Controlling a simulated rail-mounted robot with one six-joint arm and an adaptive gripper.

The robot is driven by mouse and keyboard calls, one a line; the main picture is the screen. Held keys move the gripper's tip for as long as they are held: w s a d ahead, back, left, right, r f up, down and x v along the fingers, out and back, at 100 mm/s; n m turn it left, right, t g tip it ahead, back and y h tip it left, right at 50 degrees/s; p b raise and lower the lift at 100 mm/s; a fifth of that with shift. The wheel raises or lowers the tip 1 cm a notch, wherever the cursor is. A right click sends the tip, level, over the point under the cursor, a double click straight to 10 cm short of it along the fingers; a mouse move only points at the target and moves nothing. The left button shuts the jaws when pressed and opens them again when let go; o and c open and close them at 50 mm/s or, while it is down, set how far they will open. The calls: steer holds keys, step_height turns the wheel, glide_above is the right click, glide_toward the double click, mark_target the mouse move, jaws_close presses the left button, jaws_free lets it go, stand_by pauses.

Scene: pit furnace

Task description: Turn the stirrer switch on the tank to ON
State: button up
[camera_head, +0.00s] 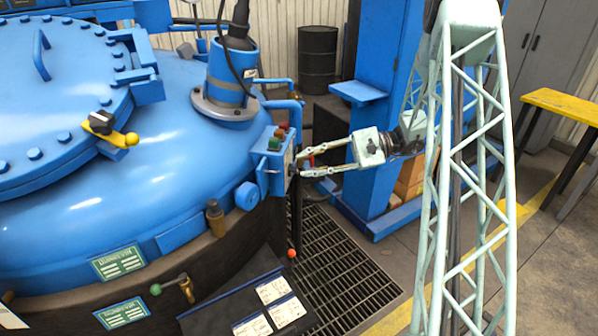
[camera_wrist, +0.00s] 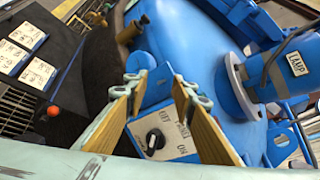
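The blue tank (camera_head: 110,200) fills the left of the head view. A blue switch box (camera_head: 268,172) stands on its right side, with its face turned toward my gripper (camera_head: 301,164). In the wrist view, the stirrer switch is a black round knob (camera_wrist: 155,139) with a light pointer mark on a pale plate with lettering; ON is legible at its lower right. I cannot tell the knob's setting for sure. My gripper, also in the wrist view (camera_wrist: 158,86), is open, its two fingers apart at either side of the box face. Nothing is between them; contact is unclear.
A dark panel with white cards (camera_head: 275,292) and an orange-tipped lever (camera_head: 292,253) sit below. Floor grating (camera_head: 345,265) lies under my gripper.

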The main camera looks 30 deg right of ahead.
mark_target(298, 171)
steer(key=w+d+f+m+t, duration=0.2)
steer(key=d+f+m+t, duration=0.2)
steer(key=d+f, duration=0.7)
steer(key=shift+w+d+t+p, duration=0.2)
steer(key=shift+d+t+p, duration=0.2)
steer(key=shift+d+t, duration=0.65)
steer(key=shift+w+g, duration=0.15)
steer(key=shift+g, duration=0.1)
steer(key=shift+b+x, duration=1.05)
steer(key=shift+x, duration=5.6)
steer(key=shift+w+f, duration=0.1)
steer(key=shift+f, duration=0.15)
jaws_close()
